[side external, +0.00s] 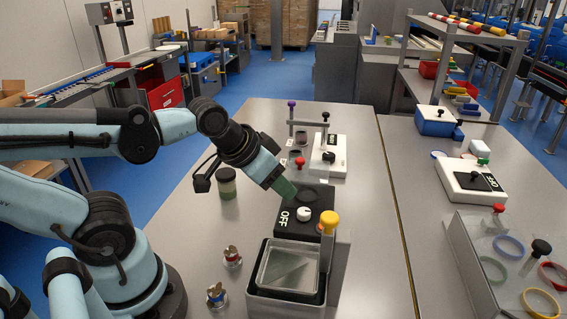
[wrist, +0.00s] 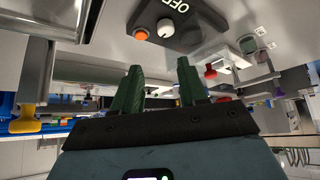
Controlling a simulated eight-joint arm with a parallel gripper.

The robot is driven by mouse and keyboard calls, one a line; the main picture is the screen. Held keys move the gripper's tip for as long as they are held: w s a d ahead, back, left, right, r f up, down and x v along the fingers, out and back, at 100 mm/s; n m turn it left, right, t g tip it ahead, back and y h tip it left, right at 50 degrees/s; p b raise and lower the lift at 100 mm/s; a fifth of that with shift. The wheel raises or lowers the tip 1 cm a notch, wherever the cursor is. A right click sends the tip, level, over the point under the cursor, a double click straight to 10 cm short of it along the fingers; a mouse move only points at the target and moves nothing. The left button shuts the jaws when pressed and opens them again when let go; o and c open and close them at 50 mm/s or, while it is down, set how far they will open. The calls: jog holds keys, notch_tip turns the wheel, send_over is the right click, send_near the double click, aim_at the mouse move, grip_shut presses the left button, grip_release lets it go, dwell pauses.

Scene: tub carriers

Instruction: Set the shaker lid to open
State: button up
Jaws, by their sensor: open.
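A black control box (side external: 311,197) marked OFF, with a white knob (side external: 304,214), stands on the table in front of my gripper. Beside it, nearer the camera, is a metal tub (side external: 257,291) with what looks like a clear lid (side external: 289,267) lying flat over it; it seems closed. A yellow knob (side external: 329,221) stands on a post at its right. My gripper (side external: 284,188) is above the back left of the black box, tilted down. In the wrist view, my gripper (wrist: 160,75) is open, its green fingers apart with nothing between them. The box's white knob (wrist: 164,27) shows beyond the fingertips.
Two small metal pieces with red and blue bases (side external: 232,257) (side external: 216,295) stand left of the tub. A jar (side external: 227,183) stands behind them.

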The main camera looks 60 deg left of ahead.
jog(key=shift+o, duration=0.6)
notch_tip(320, 180, up, 10)
jog(key=m+g, duration=0.4)
jog(key=g, duration=0.3)
send_over(300, 159)
jog(key=shift+m, duration=0.3)
notch_tip(300, 159, down, 12)
jog(key=shift+f, duration=0.1)
grip_shut()
